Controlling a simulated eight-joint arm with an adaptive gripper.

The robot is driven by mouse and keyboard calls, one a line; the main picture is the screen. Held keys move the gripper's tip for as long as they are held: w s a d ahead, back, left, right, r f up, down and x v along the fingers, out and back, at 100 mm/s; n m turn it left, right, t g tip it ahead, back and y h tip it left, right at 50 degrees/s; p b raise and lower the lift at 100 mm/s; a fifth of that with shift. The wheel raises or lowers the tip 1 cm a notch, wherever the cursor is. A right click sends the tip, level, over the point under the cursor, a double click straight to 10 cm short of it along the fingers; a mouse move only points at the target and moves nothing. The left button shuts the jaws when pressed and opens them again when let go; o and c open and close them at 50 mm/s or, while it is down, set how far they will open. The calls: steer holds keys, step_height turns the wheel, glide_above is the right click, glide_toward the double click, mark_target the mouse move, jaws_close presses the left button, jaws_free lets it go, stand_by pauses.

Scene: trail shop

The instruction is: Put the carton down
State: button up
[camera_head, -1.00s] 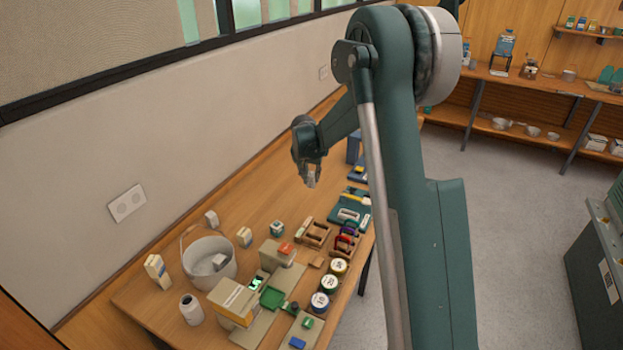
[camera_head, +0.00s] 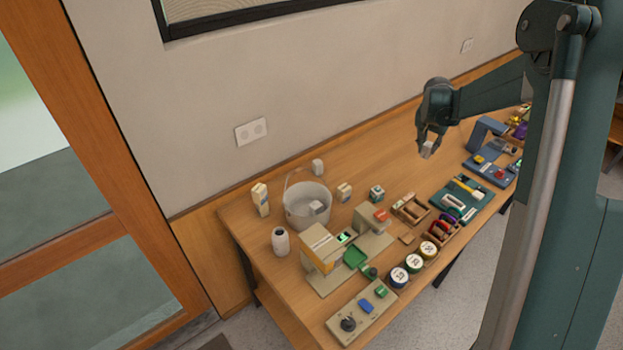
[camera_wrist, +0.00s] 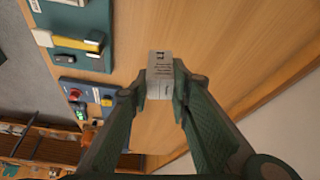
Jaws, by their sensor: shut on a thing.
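My gripper (camera_head: 428,150) is shut on a small pale carton (camera_head: 428,148) and holds it above the wooden bench (camera_head: 385,165). In the wrist view the carton (camera_wrist: 160,72) sits between my two green fingertips, with dark print on the face toward the camera. Bare bench top (camera_wrist: 215,35) shows behind and around it there. The carton hangs apart from the bench, near the wall side.
The back middle is clear.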

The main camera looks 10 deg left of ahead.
mark_target(429, 142)
step_height(429, 142, up, 4)
steer(key=shift+r, duration=0.1)
steer(key=shift+s+a+r, duration=0.1)
steer(key=shift+a+r, duration=0.1)
steer(key=shift+a, duration=0.05)
steer(key=s+a+n+y+p, duration=0.3)
steer(key=s+a+n, duration=0.5)
steer(key=s+a, duration=0.95)
steer(key=s+a+f+n+y+p, duration=0.1)
steer(key=s+a+f+n, duration=0.1)
steer(key=s+a, duration=0.5)
steer(key=s+a+f+n+y+p, duration=0.1)
steer(key=s+a+n, duration=0.4)
steer(key=s, duration=0.5)
steer(key=shift+a+f+g+y+p, duration=0.3)
steer(key=shift+a+f+g+p, duration=0.15)
steer(key=shift+a+f, duration=0.55)
steer(key=w+a+p, duration=0.1)
steer(key=w+a, duration=1)
steer(key=shift+w+a+p, duration=0.35)
steer(key=shift+w+a, duration=0.05)
